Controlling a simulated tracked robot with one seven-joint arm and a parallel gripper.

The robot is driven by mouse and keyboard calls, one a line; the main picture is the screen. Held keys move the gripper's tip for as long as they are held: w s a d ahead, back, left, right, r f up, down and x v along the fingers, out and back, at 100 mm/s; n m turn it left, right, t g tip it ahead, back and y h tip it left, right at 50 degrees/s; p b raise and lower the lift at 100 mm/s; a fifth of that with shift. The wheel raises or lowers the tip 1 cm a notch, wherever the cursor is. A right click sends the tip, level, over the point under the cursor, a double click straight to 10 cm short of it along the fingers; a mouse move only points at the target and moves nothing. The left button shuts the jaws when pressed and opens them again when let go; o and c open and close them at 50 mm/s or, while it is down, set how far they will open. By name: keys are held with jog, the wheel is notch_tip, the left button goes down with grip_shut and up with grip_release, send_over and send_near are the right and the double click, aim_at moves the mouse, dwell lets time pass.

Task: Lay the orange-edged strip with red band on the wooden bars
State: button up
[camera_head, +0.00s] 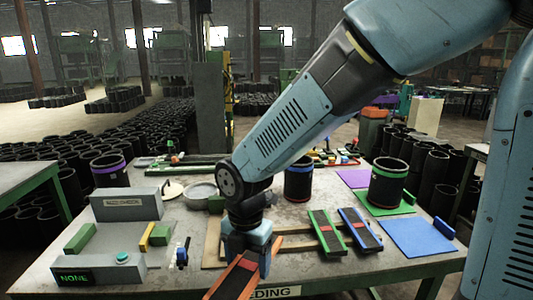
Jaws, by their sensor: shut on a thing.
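My gripper (246,250) points down over the front middle of the table, shut on the orange-edged strip (229,284). The strip is dark with orange long edges, tilted toward the lower left, and its near end runs out of the picture. My gripper hides its far part, so I cannot clearly make out its red band. The wooden bars (296,242) lie behind and to the right of my gripper, partly hidden by it. A green-edged strip (327,232) and a blue-edged strip (360,230), each with a red mark, lie across the bars on the right.
Black sleeves with a purple (109,171), a blue (298,180) and a green band (388,183) stand behind. A blue mat (417,237) lies at the right. A grey round dish (201,191) sits mid-table.

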jog(key=w+m, duration=0.3)
jog(key=w+d+m, duration=0.1)
jog(key=w+m, duration=0.2)
jog(key=w, duration=0.1)
jog(key=w+d+m, duration=0.1)
jog(key=w+m, duration=0.1)
jog(key=w, duration=0.2)
jog(key=shift+d+m, duration=0.15)
jog(key=shift+m, duration=0.25)
jog(key=w+d+f+m, duration=0.2)
jog(key=w+d+m, duration=0.6)
jog(key=w, duration=0.1)
jog(key=w+d+f+m, duration=0.2)
jog(key=w+d+m, duration=0.6)
jog(key=m, duration=0.1)
jog(key=w+d+f+m, duration=0.2)
jog(key=w+d+m, duration=0.6)
jog(key=w+d, duration=0.1)
jog(key=shift+w+d+f, duration=0.1)
jog(key=shift+w+f, duration=0.25)
jog(key=shift+w+d+m, duration=0.1)
jog(key=shift+d+m, duration=0.1)
jog(key=shift+m, duration=0.2)
